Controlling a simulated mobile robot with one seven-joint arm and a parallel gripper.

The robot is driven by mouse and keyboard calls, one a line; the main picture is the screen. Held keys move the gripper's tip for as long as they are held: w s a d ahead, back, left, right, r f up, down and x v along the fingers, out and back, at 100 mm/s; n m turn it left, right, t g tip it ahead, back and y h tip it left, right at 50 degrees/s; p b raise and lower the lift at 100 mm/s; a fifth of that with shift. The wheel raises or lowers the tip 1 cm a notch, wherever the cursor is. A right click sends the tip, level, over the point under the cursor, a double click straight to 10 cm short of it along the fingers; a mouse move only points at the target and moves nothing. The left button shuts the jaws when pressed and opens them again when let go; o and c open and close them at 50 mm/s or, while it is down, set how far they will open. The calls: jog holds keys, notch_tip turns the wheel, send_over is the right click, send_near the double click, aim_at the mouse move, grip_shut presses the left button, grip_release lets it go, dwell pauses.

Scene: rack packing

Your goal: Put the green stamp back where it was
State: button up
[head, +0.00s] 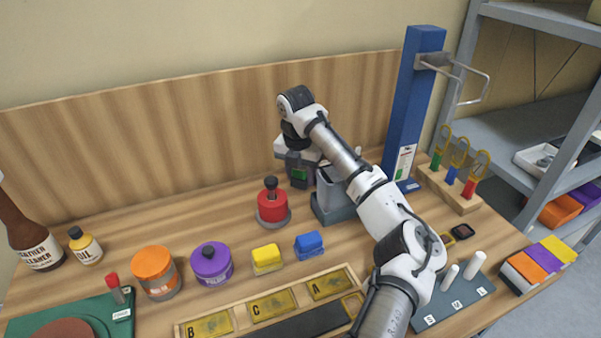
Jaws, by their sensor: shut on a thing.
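My gripper (300,166) is at the back middle of the table in the head view, pointing down. It is shut on a small green block, which I take as the green stamp (299,174); only a little of it shows between the fingers. It appears to be held above the table, just left of a grey box. A yellow block (267,261) and a blue block (309,245) stand side by side nearer the front, behind a wooden tray with plates lettered B, C and A (273,304).
The grey box (334,205) stands close to my gripper, with a red pot (271,206) to the left. A blue post (412,105) rises at the back right. Purple (211,267) and orange (155,275) jars stand left. My arm hides part of the right side.

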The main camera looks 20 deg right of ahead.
jog(key=shift+f, duration=0.2)
jog(key=o, duration=0.8)
jog(key=shift+f, duration=0.1)
jog(key=r, duration=0.4)
jog(key=r+b, duration=0.1)
jog(key=r, duration=0.3)
jog(key=s+a+r, duration=0.1)
jog(key=r, duration=0.3)
jog(key=shift+r, duration=0.1)
jog(key=shift+s, duration=0.1)
